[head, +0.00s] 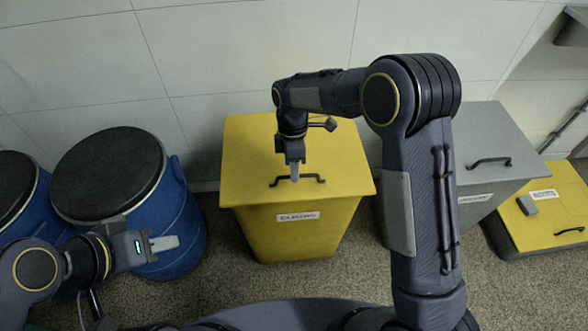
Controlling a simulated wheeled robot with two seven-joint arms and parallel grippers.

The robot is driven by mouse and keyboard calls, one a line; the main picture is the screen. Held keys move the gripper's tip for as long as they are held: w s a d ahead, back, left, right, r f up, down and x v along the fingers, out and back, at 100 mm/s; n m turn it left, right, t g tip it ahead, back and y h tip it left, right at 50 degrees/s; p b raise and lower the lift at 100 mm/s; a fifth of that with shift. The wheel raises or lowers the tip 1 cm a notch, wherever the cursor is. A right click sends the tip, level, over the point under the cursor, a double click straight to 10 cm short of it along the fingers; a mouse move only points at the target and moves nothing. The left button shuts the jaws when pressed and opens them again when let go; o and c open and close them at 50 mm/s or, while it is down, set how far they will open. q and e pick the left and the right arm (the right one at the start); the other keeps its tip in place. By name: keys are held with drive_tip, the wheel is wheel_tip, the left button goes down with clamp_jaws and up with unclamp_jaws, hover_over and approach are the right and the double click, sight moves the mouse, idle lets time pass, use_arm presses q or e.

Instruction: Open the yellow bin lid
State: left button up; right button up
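The yellow bin (292,232) stands against the wall with a white label on its front. Its flat yellow lid (325,150) lies closed on top. A dark bar handle (312,179) is fixed near the lid's front edge. My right gripper (294,173) points down at the middle of this handle, its pale fingertip overlapping the bar. Whether the fingers are closed around it cannot be told from this angle. My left gripper (166,243) is low at the left, in front of a blue drum and away from the bin. Its fingers overlap in this view and nothing shows in them.
Blue drums (182,222) with black lids stand left of the bin. A grey bin (490,140) with a dark handle stands to its right, partly behind my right arm. Further right is a low yellow container (558,211). The speckled floor in front is clear.

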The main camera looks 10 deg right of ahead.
drive_tip(key=shift+s+f, duration=0.1)
drive_tip(key=shift+f, duration=0.2)
clamp_jaws()
